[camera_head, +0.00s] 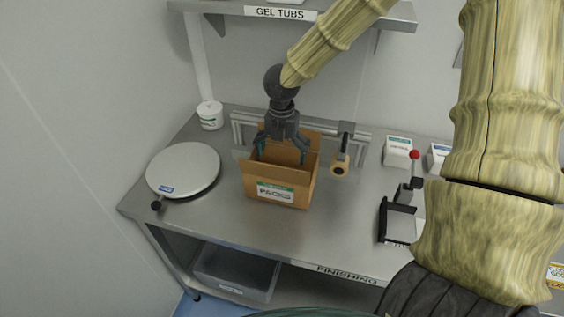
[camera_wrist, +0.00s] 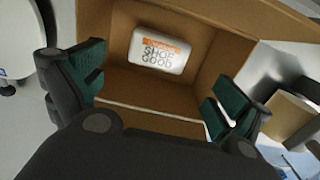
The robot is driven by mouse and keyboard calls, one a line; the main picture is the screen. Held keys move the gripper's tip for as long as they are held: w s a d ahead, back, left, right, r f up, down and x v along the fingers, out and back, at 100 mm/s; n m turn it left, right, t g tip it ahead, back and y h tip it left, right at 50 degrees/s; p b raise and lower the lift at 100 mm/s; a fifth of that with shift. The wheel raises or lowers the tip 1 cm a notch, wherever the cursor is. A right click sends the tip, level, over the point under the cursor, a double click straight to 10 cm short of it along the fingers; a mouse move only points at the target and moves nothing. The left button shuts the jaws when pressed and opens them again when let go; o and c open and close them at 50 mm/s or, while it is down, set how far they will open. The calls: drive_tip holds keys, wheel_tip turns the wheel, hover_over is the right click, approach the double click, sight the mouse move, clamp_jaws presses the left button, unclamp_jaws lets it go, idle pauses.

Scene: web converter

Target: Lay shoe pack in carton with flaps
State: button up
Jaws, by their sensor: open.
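The carton with flaps (camera_head: 281,191) stands upright on the steel table, its top open and flaps raised; its front carries a green and white label. In the wrist view I look down into the carton (camera_wrist: 213,22). The shoe pack (camera_wrist: 158,50), a white rounded pack with an orange stripe and dark print, lies at the bottom inside it. The head view does not show the pack. My gripper (camera_head: 281,155) is over the carton's opening, fingers pointing down. In the wrist view my gripper (camera_wrist: 150,92) is open, with nothing between its fingers and the pack beyond them.
A round white plate device (camera_head: 184,168) stands left of the carton. A wooden-ended tool (camera_head: 341,160) stands close on its right. White boxes (camera_head: 397,152) and a red-knobbed device (camera_head: 398,217) are farther right. A shelf marked GEL TUBS (camera_head: 280,13) hangs above. Bare table lies in front.

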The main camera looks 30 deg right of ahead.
wheel_tip(320, 180, up, 7)
drive_tip(key=b, duration=0.1)
drive_tip(key=shift+r, duration=0.15)
idle(1.1)
